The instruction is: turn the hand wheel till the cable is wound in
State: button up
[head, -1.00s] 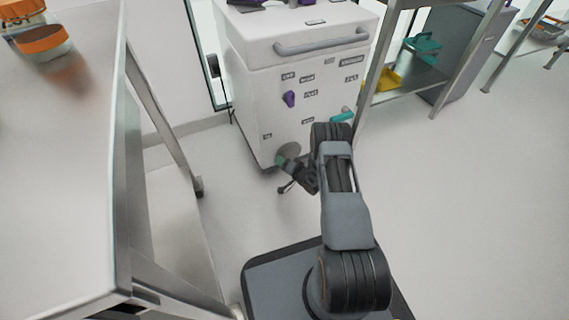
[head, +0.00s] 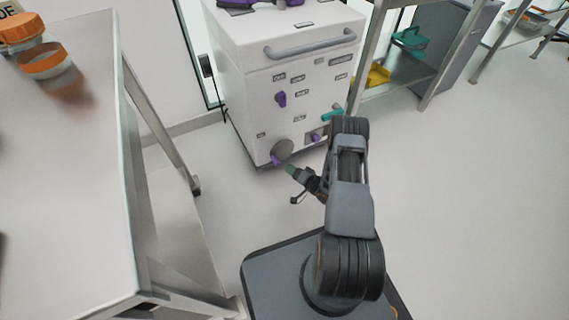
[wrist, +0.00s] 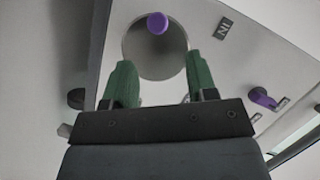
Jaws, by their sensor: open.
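The hand wheel (head: 284,147) is a round grey disc low on the front of the white cabinet (head: 240,110). Its purple knob (head: 275,160) is at the disc's lower left in the head view. In the wrist view the disc (wrist: 155,50) lies ahead of the fingers, with the purple knob (wrist: 157,23) near its top edge. My gripper (head: 290,170) has green fingertips and is a little in front of the wheel, apart from it. In the wrist view my gripper (wrist: 161,78) is open and empty, its fingers on either side below the disc. I cannot make out the cable.
The cabinet also carries a purple knob (head: 281,98), a teal handle (head: 332,114), a lower purple part (head: 315,138) and a grey bar (head: 310,44). A table (head: 70,190) stands at left, a shelf frame (head: 440,60) at right. Floor at right is clear.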

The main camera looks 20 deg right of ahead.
jog(key=shift+p+v, duration=0.4)
jog(key=shift+v, duration=1.3)
